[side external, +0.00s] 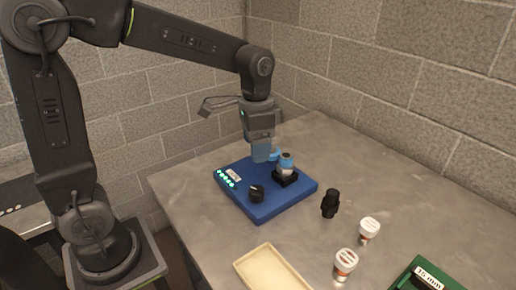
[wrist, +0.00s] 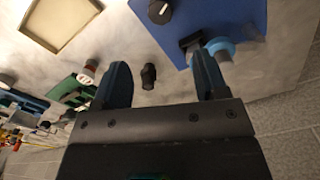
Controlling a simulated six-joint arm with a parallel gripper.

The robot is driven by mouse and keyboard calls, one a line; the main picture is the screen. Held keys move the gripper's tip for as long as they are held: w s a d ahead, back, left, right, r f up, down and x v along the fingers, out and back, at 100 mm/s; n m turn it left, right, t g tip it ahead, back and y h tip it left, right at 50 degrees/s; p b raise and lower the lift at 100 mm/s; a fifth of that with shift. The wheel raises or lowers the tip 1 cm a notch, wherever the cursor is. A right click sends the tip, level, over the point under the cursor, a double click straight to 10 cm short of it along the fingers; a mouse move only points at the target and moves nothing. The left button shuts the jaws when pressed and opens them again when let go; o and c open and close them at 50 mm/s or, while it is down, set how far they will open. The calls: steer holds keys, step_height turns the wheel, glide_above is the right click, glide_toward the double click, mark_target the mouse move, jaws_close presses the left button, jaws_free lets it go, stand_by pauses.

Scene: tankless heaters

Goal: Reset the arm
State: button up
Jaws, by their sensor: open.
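My gripper (side external: 266,152) is above the back of a blue panel (side external: 262,209) on the grey table. In the wrist view its two fingers (wrist: 160,85) are wide apart with nothing between them. The panel carries a black knob (side external: 257,194), a row of lit green lights (side external: 226,180), and a blue-and-white fitting (side external: 287,163) in a black square holder. The gripper is close beside the fitting in the side view; whether they touch I cannot tell.
A black cylindrical part (side external: 330,204) and two white-capped parts (side external: 369,229) (side external: 345,263) stand to the panel's right. A cream tray (side external: 270,272) and a green block labelled 15 mm (side external: 428,276) lie at the front. Block walls close off the back.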

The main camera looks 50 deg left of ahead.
steer(key=s+r+n+t, duration=0.3)
steer(key=s+n+t, duration=0.1)
steer(key=s, duration=1)
steer(key=shift+s+r+t, duration=0.2)
steer(key=shift+s+t, duration=0.1)
steer(key=shift+t, duration=0.5)
steer(key=shift+c, duration=0.2)
stand_by(0.7)
